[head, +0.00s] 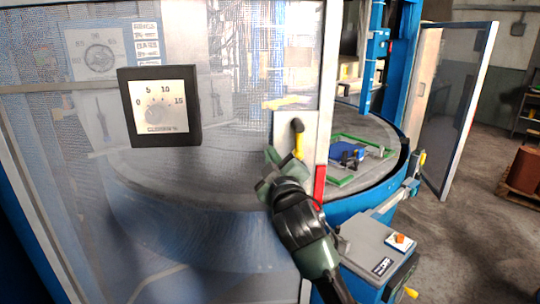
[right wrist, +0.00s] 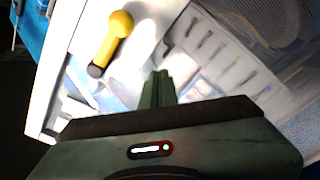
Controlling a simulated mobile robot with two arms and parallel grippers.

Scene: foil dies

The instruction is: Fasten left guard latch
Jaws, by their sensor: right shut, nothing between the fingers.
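The left guard (head: 230,90) is a mesh panel in a pale frame and stands in front of the round table. Its latch has a yellow handle (head: 298,143) on a pale plate near the panel's right edge. In the right wrist view the yellow handle (right wrist: 118,27), with a dark end, shows at the upper left, ahead of the fingers. My right gripper (head: 270,168) is just below and left of the handle in the head view. Its fingers (right wrist: 157,88) are together and empty, apart from the handle. My left gripper is out of view.
A red strip (head: 319,187) runs down the guard's right edge. A black-framed dial (head: 160,107) hangs on the left. The round table (head: 385,180) carries a green frame (head: 343,182). A grey control box (head: 372,255) is at lower right. The other guard door (head: 455,100) stands open.

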